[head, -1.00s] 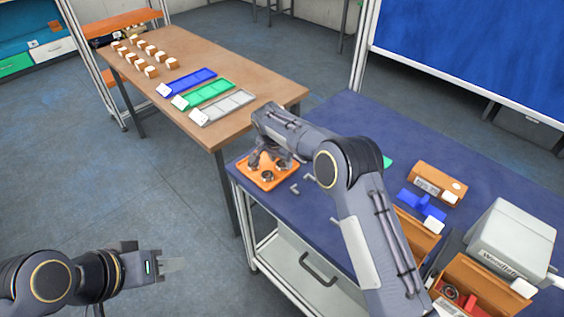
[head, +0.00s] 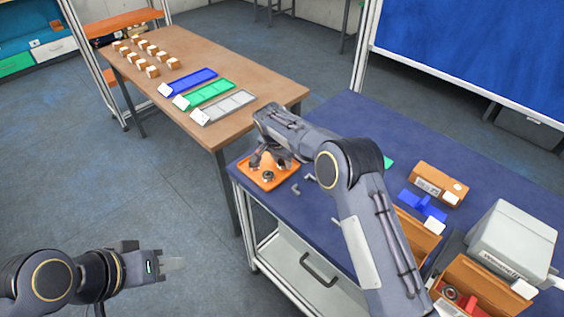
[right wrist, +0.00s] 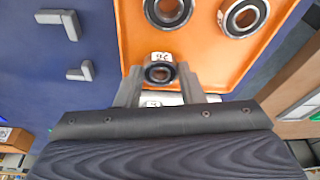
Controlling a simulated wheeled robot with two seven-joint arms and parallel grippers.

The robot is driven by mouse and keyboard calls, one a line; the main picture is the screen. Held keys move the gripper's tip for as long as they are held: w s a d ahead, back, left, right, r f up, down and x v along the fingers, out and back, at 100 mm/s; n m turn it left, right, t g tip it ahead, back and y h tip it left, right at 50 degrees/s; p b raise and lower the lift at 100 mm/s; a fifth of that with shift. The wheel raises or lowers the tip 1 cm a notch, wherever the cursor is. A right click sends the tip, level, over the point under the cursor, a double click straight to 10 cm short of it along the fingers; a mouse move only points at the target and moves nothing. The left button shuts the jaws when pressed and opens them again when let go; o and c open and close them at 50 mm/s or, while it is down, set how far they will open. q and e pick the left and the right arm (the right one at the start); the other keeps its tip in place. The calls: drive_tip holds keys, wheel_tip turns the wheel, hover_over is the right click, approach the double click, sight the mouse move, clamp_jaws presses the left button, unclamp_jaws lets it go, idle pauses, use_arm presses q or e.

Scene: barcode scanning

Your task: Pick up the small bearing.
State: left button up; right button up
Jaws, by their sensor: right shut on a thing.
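The small bearing (right wrist: 158,73), a dark ring, is between the two fingertips of my right gripper (right wrist: 159,80) in the right wrist view. The gripper is shut on it. Whether the bearing still touches the tray is not clear. In the head view my right gripper (head: 272,161) is over the orange tray (head: 252,181), and its arm hides part of the tray. Two larger bearings lie on the tray, one at the top middle (right wrist: 168,9) and one to its right (right wrist: 242,16). My left gripper (head: 172,264) is over the floor, away from the tables; its finger gap is unclear.
Grey L-shaped pieces (right wrist: 80,71) lie on the blue table (head: 345,115) beside the tray. Brown boxes (head: 438,183) and a grey machine (head: 510,240) stand at the right. A wooden table (head: 130,42) behind holds blue, green and grey trays and several small boxes.

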wheel_tip(320, 180, up, 2)
drive_tip(key=shift+r, duration=0.15)
drive_tip(key=s+r+b, duration=0.5)
drive_tip(key=s+r, duration=0.5)
drive_tip(key=s, duration=0.4)
drive_tip(key=shift+b, duration=0.4)
